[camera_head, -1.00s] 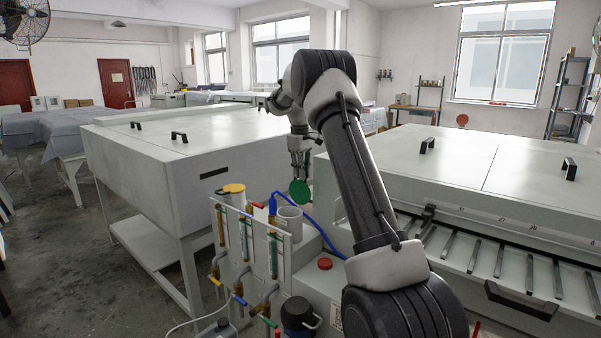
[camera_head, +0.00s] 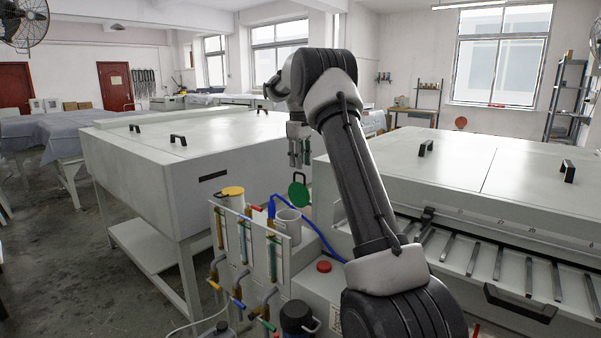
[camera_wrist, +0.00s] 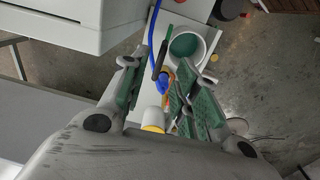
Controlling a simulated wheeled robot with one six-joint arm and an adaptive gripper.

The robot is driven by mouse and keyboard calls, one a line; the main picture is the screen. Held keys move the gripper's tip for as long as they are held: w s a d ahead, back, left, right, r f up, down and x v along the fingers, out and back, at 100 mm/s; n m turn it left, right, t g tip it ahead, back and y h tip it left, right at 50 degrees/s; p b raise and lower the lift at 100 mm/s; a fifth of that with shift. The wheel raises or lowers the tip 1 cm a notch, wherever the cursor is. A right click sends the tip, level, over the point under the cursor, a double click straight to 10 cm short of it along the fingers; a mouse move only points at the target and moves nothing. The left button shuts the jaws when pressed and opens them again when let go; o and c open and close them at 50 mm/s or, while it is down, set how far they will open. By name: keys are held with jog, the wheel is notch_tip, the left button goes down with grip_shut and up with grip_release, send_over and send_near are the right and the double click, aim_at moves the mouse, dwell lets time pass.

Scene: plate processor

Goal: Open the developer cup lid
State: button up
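The white developer cup (camera_head: 288,222) stands behind the panel of pipes. Its green lid (camera_head: 299,194) stands upright at the cup's right rim, with a handle loop on its upper edge. In the wrist view the cup (camera_wrist: 202,36) is uncovered, showing a teal inside, and the lid (camera_wrist: 164,52) appears nearly edge-on beside it. My gripper (camera_head: 299,158) is above the lid, apart from it, pointing down. In the wrist view my gripper (camera_wrist: 160,92) has its fingers spread, with nothing held between them.
A yellow-lidded container (camera_head: 232,194) stands left of the cup. A blue hose (camera_head: 318,236) runs right from the cup. A red cap (camera_head: 324,267) lies on the white surface in front. Large white machines (camera_head: 190,150) flank the narrow space on both sides.

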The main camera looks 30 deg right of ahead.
notch_tip(320, 180, up, 6)
jog(key=shift+a+r, duration=0.15)
jog(key=shift+r, duration=0.1)
dwell(0.5)
notch_tip(320, 180, down, 6)
jog(key=s+m, duration=0.2)
jog(key=m, duration=0.1)
jog(key=s+a+t, duration=0.1)
jog(key=s+a, duration=0.4)
jog(key=s, duration=0.9)
jog(key=s+a+r+t, duration=0.1)
jog(key=s+a, duration=0.4)
jog(key=s, duration=0.9)
jog(key=s+a+r+m+t, duration=0.1)
jog(key=s+a, duration=0.4)
jog(key=s, duration=0.9)
jog(key=shift+a+t+y, duration=0.25)
jog(key=shift+t+y, duration=0.05)
jog(key=shift+t, duration=0.3)
